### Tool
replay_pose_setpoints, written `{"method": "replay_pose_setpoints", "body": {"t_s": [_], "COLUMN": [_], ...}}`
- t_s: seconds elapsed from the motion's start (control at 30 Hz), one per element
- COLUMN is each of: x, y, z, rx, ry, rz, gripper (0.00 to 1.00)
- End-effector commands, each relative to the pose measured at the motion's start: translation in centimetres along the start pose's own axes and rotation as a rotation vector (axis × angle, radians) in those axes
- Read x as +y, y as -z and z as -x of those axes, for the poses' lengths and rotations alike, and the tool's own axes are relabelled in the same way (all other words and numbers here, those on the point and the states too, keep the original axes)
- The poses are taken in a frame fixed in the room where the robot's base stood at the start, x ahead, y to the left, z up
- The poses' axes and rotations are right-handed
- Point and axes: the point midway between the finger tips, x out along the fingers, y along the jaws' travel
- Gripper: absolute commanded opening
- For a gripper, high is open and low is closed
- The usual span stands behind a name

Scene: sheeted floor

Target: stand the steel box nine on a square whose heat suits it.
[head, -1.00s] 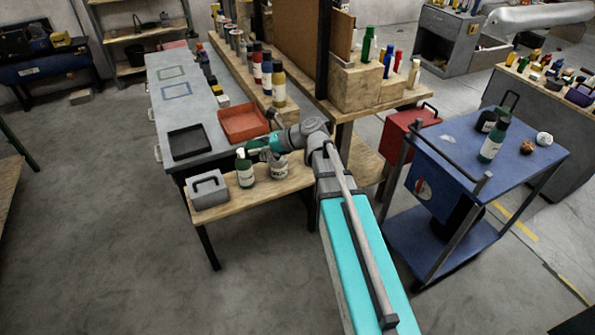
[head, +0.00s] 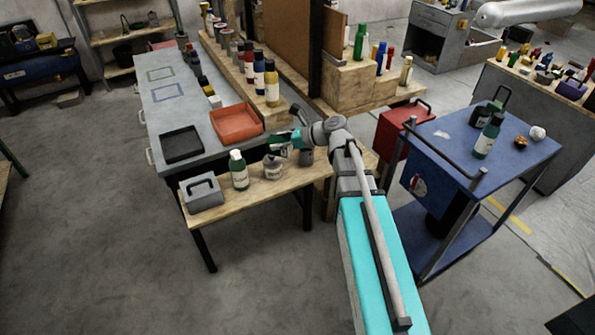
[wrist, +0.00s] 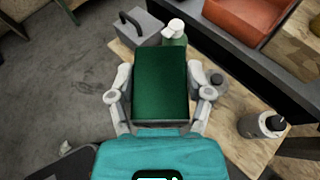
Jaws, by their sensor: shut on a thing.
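My gripper (wrist: 160,95) is shut on a dark green box (wrist: 160,82), one finger on each side. No number or label on the box is readable. In the head view my gripper (head: 292,143) is over the right part of the low wooden bench, beside the red tray. The held box is small and partly hidden there. Two outlined squares lie on the grey table at the back left, a green one (head: 160,73) and a blue one (head: 168,92). Both look empty. No heat marking on them is readable.
The bench holds a grey handled box (head: 202,194), a green bottle (head: 239,172) and a grey jar (head: 272,168). A black tray (head: 181,145) and a red tray (head: 236,124) stand on the grey table's near end. A blue trolley (head: 470,140) is at right.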

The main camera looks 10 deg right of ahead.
Motion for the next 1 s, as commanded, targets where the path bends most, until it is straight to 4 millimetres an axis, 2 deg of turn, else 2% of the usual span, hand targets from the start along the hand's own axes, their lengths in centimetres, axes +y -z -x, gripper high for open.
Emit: {"method": "replay_pose_setpoints", "body": {"t_s": [0.57, 0.77, 1.0], "x": [0.6, 0.5, 0.2], "y": [0.1, 1.9, 5.5], "z": [-0.9, -1.5, -2.5], "rx": [-0.001, -0.001, -0.001], "ry": [-0.015, -0.016, -0.016], "rz": [0.006, 0.006, 0.006], "gripper": [0.04, 0.04, 0.04]}}
